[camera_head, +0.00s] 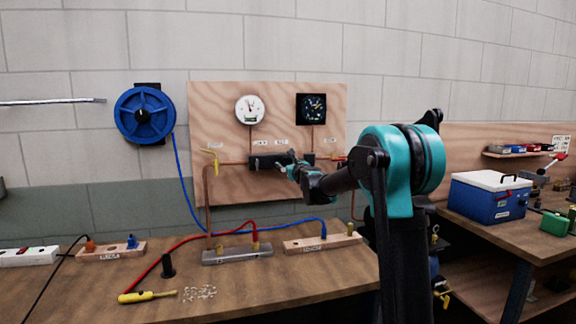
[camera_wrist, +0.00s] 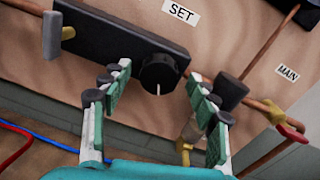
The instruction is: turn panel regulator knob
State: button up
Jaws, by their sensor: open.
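The regulator knob (camera_wrist: 160,74) is black and round with a white pointer line that points down in the wrist view. It sits at one end of a black regulator block (camera_wrist: 120,32), under a "SET" label (camera_wrist: 182,11). My gripper (camera_wrist: 157,82) is open, with one green-padded finger on each side of the knob and visible gaps to both. In the head view my gripper (camera_head: 292,170) reaches the regulator block (camera_head: 262,161) on the wooden panel (camera_head: 225,106), and hides the knob there.
A white gauge (camera_head: 250,109) and a black gauge (camera_head: 312,107) are above the block. In the wrist view, a dark fitting (camera_wrist: 231,90) and a red-handled valve (camera_wrist: 290,131) are close to the right finger. A bench (camera_head: 250,291) stands below, with hoses and manifold blocks.

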jog(key=c, duration=1.2)
jog(key=shift+o, duration=0.2)
jog(key=shift+n, duration=0.3)
jog(key=n, duration=0.3)
jog(key=shift+a+n, duration=0.1)
jog(key=shift+n, duration=0.2)
jog(key=n, duration=0.8)
jog(key=shift+a+n+h, duration=0.1)
jog(key=shift+n+h, duration=0.3)
jog(key=shift+f+n, duration=0.1)
jog(key=shift+n, duration=1.7)
